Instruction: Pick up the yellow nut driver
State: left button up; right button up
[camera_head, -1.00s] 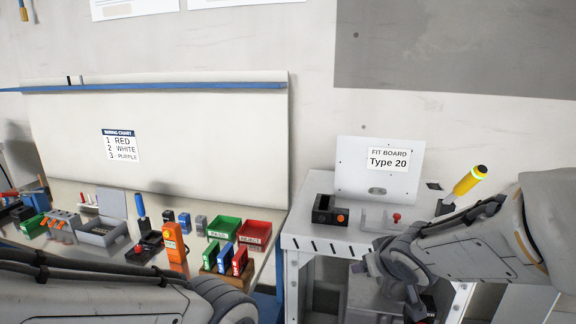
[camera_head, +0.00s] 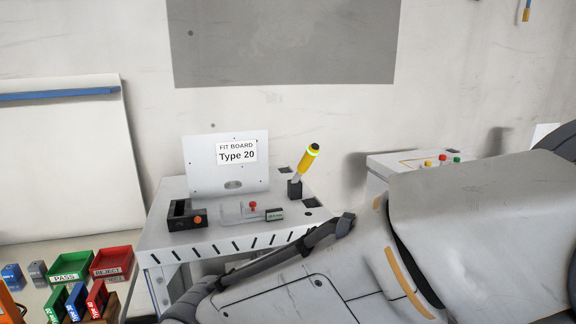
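The yellow nut driver (camera_head: 305,165) stands in a small dark holder (camera_head: 295,189) at the back right of the white fit-board stand, tilted with its dark-capped handle up and to the right. Nothing touches it. My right arm crosses the lower right of the head view, in front of and below the stand. The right gripper is out of frame. My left arm and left gripper are not in view.
The stand (camera_head: 160,235) also bears the Type 20 board (camera_head: 226,180), a black box with an orange knob (camera_head: 187,215) and a clear fixture with a red knob (camera_head: 240,212). Left are a green PASS tray (camera_head: 70,279) and red REJECT tray (camera_head: 131,263). Another unit (camera_head: 377,170) stands right.

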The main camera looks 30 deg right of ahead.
aim_at(312, 150)
jog(key=k, duration=0.5)
jog(key=z, duration=0.7)
jog(key=i, duration=0.6)
